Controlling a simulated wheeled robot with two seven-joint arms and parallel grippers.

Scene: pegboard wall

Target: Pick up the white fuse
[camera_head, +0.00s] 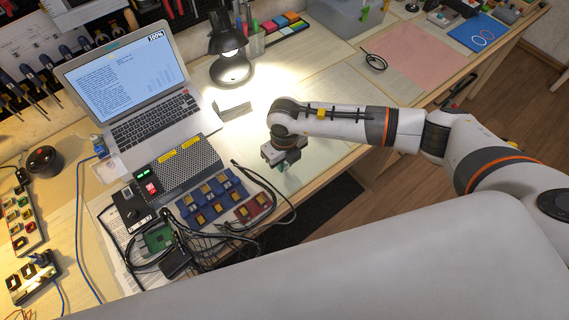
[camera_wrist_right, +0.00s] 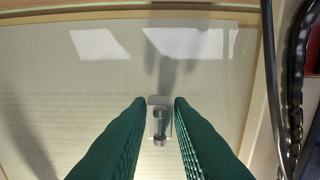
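My right gripper (camera_head: 284,164) points down over the pale glassy mat near the front of the bench. In the right wrist view its two green ribbed fingers (camera_wrist_right: 160,102) stand a narrow gap apart. A small fuse-like piece (camera_wrist_right: 160,125) with metal ends and a pale square part sits between the fingertips. The pale part nearly fills the gap; I cannot tell whether the fingers press on it. In the head view the piece is too small or hidden to make out. My left gripper is not in view.
Left of the gripper are a blue fuse block (camera_head: 212,198), a red block (camera_head: 253,207), black cables and a grey perforated box (camera_head: 184,166). A laptop (camera_head: 130,90) and a lit lamp (camera_head: 231,50) stand behind. The pale mat (camera_head: 322,136) around the gripper is largely clear.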

